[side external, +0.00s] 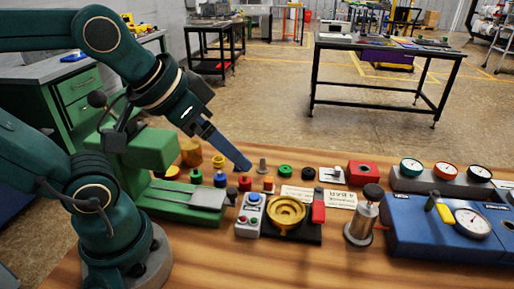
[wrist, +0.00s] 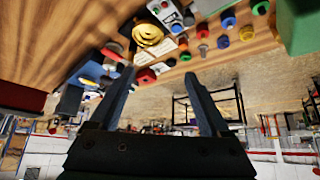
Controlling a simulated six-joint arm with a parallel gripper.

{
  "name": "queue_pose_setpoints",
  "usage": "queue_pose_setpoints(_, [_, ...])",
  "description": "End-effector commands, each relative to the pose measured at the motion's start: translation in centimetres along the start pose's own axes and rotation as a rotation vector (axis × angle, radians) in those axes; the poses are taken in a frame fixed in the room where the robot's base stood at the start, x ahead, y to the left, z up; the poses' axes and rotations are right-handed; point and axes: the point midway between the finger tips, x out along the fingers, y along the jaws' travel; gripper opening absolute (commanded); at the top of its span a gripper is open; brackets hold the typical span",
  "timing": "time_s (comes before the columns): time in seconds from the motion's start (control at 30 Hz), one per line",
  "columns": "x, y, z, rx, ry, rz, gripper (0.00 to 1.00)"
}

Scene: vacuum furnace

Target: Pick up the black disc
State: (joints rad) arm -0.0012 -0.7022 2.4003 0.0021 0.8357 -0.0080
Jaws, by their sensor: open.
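The black disc (side external: 308,173) lies on the wooden table in the side external view, between a green disc (side external: 285,171) and a small white switch block (side external: 332,174). In the wrist view the black disc (wrist: 171,62) is small, near the table's edge and beyond the fingertips. My gripper (side external: 245,166) points down and to the right above the table, left of the black disc and apart from it. In the wrist view my gripper (wrist: 160,74) has its two blue fingers spread, with nothing held between them.
A grey cone (side external: 263,165) and several coloured knobs stand near my gripper. A red box (side external: 362,173) is right of the disc. A brass dish (side external: 286,212) and a metal cylinder with a black knob (side external: 362,222) stand in front. A blue gauge box (side external: 430,235) is at right.

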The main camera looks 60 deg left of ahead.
Motion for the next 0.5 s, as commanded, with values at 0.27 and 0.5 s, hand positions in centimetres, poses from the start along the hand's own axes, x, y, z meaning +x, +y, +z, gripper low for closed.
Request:
queue_pose_setpoints(0.27, [2.6,-0.7,-8.4,-0.027,0.045,-0.018,0.81])
queue_pose_setpoints(0.5, [8.4,-1.8,-13.4,-0.053,0.022,-0.035,0.81])
